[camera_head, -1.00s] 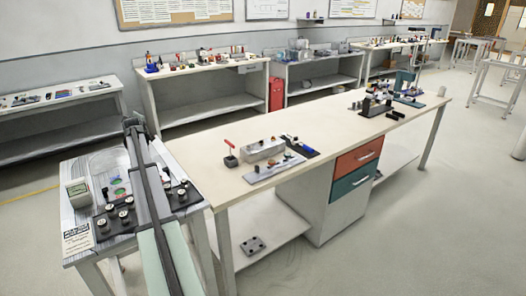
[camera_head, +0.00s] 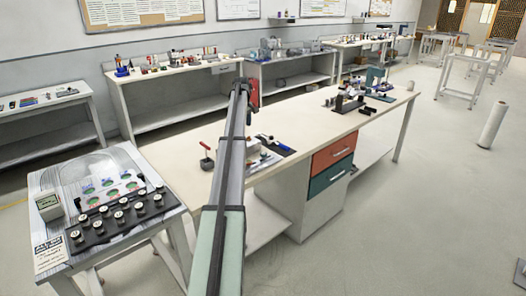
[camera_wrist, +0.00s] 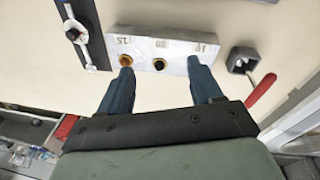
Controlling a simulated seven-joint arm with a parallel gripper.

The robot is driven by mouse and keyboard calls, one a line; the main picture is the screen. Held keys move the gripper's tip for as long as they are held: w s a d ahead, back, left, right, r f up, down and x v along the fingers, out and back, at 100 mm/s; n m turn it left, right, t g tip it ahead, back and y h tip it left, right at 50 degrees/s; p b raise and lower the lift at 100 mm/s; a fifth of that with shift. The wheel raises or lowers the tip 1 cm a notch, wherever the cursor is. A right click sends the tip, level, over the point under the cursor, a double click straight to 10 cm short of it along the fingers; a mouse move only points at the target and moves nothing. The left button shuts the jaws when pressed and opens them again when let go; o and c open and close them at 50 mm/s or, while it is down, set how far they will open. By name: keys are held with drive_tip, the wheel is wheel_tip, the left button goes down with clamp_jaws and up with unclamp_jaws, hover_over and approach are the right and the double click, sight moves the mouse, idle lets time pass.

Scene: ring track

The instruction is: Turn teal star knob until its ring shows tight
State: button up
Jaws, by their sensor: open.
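I cannot make out a teal star knob or its ring in either view. In the wrist view my gripper (camera_wrist: 160,70) is open and empty, its two blue-grey fingers pointing at a pale metal block (camera_wrist: 178,48) on the bench. The block has dark engraved marks, a brass-coloured ring or hole (camera_wrist: 126,60) near the left finger and a black round part (camera_wrist: 160,64) between the fingers. Contact with the block cannot be told. In the head view my arm hides part of the bench, and my fingers cannot be made out.
A red-handled tool (camera_wrist: 262,88) on a grey block stands right of the metal block. A dark strip with a silver plate (camera_wrist: 84,38) lies left. The long bench's middle (camera_head: 300,130) is mostly clear.

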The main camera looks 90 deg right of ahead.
drive_tip(key=r+y, duration=0.1)
drive_tip(key=y, duration=0.1)
hover_over(263, 153)
drive_tip(key=m, duration=0.1)
wheel_tip(263, 153, down, 14)
drive_tip(key=shift+r, duration=0.15)
drive_tip(key=c, duration=1.1)
